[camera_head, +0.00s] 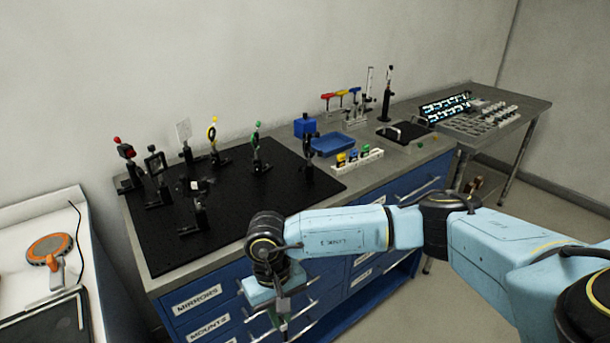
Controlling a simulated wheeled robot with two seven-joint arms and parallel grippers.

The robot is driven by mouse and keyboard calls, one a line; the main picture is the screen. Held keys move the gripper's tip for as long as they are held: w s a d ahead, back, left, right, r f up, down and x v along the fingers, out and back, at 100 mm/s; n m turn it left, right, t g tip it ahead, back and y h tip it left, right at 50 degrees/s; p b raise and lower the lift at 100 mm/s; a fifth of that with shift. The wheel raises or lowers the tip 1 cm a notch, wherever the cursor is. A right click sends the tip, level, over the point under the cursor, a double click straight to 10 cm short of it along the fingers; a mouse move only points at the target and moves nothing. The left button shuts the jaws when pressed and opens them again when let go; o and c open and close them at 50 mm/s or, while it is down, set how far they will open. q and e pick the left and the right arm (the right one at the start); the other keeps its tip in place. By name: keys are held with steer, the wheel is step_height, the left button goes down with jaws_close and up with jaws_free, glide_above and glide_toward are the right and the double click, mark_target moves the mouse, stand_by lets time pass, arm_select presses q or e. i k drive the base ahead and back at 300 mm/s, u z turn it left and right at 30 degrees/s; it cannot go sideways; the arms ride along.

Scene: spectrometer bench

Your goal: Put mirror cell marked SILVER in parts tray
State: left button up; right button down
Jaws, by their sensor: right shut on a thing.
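My right gripper (281,308) is low in front of the blue drawer cabinet (335,290), at its left part. It is shut on what looks like a drawer handle, near the drawers labelled MIRRORS (197,299) and MOUNTS (208,329). The wrist hides part of this contact, and I cannot tell which handle it is. The drawer fronts look flush. A shallow blue tray (333,146), likely the parts tray, lies on the bench behind the arm and looks empty. I cannot make out a mirror cell marked SILVER. My left gripper is not in view.
A black optical board (240,215) carries several posts and mounts. A white rack with coloured caps (366,161) stands in front of the tray, and a blue box (305,126) beside it. A side table (520,108) stands at right, a white desk (20,235) at left.

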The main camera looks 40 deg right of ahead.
mark_target(330, 147)
steer(key=u, duration=3.05)
steer(key=k, duration=2.9)
steer(key=z, duration=0.75)
